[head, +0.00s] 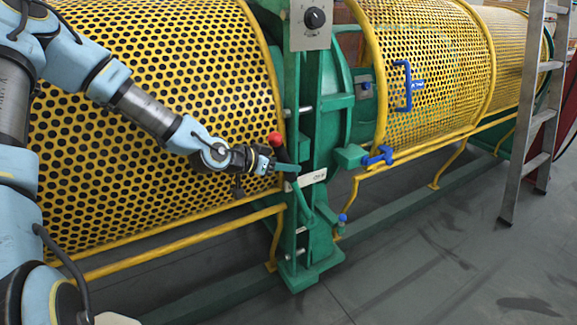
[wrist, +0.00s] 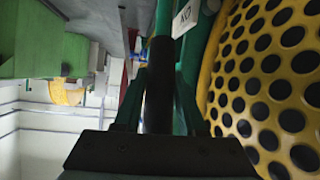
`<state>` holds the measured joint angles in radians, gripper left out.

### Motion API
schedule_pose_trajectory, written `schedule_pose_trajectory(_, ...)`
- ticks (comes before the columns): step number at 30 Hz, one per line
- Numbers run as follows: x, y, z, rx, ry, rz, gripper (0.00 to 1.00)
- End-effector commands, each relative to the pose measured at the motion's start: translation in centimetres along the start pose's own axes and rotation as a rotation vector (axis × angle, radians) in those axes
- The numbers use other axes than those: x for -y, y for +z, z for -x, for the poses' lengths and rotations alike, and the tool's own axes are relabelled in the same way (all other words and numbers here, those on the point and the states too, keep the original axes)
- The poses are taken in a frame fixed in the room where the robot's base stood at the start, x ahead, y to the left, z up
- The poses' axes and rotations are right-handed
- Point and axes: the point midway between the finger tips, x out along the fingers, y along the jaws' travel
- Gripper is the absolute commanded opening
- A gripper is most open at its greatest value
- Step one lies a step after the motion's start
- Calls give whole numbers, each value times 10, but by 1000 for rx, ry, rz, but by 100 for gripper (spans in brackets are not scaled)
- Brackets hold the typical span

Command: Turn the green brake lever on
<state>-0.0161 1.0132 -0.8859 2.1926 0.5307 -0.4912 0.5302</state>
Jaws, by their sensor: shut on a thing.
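The green brake lever (head: 301,200) is on the green machine post, its lower end near the post's middle and its upper end at my gripper. My gripper (head: 287,168) reaches it from the left, level with the white label plate (head: 312,177). In the wrist view, the lever's dark grip (wrist: 160,85) stands between the two fingers of my gripper (wrist: 157,105), which are shut on it. The green rod of the lever continues above the grip. In the head view, the fingers partly hide the grip. A white label (wrist: 185,17) shows beside the rod in the wrist view.
A red knob (head: 275,140) sits just above my gripper. Yellow perforated guards (head: 170,60) stand close behind my arm, with a yellow rail (head: 180,242) below. A control box with a black dial (head: 314,18) is above. A ladder (head: 532,110) stands right; the front floor is clear.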

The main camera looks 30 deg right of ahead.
Motion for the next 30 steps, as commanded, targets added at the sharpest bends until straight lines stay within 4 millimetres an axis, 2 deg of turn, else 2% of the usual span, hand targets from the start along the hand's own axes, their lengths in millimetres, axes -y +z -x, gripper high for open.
schedule_pose_trajectory(1,1,7,2,14,0,7,0)
schedule_pose_trajectory(6,1,9,3,18,-1,9,0)
schedule_pose_trajectory(7,1,9,3,18,-1,9,42)
schedule_pose_trajectory(14,1,6,2,13,-1,6,68)
schedule_pose_trajectory(23,1,4,3,9,-1,4,69)
schedule_pose_trajectory(26,2,4,11,9,-3,5,69)
schedule_pose_trajectory(30,2,4,36,9,-4,4,69)
